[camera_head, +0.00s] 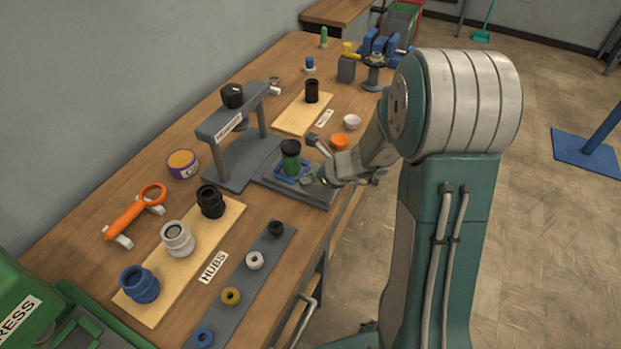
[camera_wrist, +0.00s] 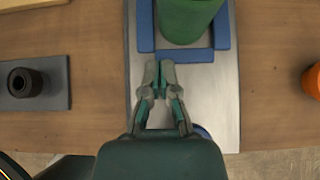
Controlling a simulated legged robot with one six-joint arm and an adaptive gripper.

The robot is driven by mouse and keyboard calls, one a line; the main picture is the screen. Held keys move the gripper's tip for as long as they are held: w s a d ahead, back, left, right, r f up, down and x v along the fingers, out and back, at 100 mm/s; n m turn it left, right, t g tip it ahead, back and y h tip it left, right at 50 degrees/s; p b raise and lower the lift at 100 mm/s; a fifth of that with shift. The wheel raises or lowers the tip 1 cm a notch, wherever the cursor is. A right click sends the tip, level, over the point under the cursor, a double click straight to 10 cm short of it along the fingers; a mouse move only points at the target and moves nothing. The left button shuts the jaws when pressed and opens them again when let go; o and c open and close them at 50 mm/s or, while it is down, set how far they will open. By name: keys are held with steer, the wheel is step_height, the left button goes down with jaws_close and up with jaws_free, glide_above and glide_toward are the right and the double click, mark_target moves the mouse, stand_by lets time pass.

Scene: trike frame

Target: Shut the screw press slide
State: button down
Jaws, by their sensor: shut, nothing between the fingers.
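The screw press (camera_head: 232,125) is a grey bridge-shaped frame with a black knob on top, standing on the bench left of my gripper. Its slide (camera_head: 318,195) is a flat grey plate pulled out from under the bridge towards the bench's front edge. A blue bracket (camera_head: 279,172) on the slide surrounds a green cylinder (camera_head: 291,160) with a dark top. My gripper (camera_head: 308,181) is shut and empty over the slide, in front of the bracket. In the wrist view the fingertips (camera_wrist: 160,66) point at the bracket's near side (camera_wrist: 190,55); I cannot tell whether they touch.
A wooden hub board (camera_head: 190,255) and a grey strip with several rings (camera_head: 243,275) lie nearer. An orange bowl (camera_head: 338,142) and white bowl (camera_head: 352,122) stand beyond my gripper. An orange-handled tool (camera_head: 130,215) and a tin (camera_head: 183,163) are to the left.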

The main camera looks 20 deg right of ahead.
steer(key=w+a, duration=1)
steer(key=a, duration=0.1)
steer(key=shift+w+a, duration=0.15)
steer(key=shift+a, duration=0.05)
steer(key=v, duration=1)
steer(key=shift+d+f, duration=0.1)
steer(key=shift+d, duration=0.05)
steer(key=shift+a+r, duration=0.2)
steer(key=shift+a, duration=0.1)
steer(key=s+d+r+n+g+h, duration=0.1)
steer(key=s+r+n, duration=0.4)
steer(key=s+n, duration=0.25)
steer(key=s+r+n+h, duration=0.1)
steer(key=s+r+n, duration=0.55)
steer(key=s, duration=0.25)
steer(key=s+d+n+h, duration=0.2)
steer(key=s+d+n, duration=0.1)
steer(key=s+n, duration=0.3)
steer(key=s+d+r+n+h, duration=0.1)
steer(key=s+d+n+h, duration=0.2)
steer(key=s+n, duration=0.3)
steer(key=s+d, duration=0.1)
steer(key=s, duration=0.2)
steer(key=shift+s, duration=0.25)
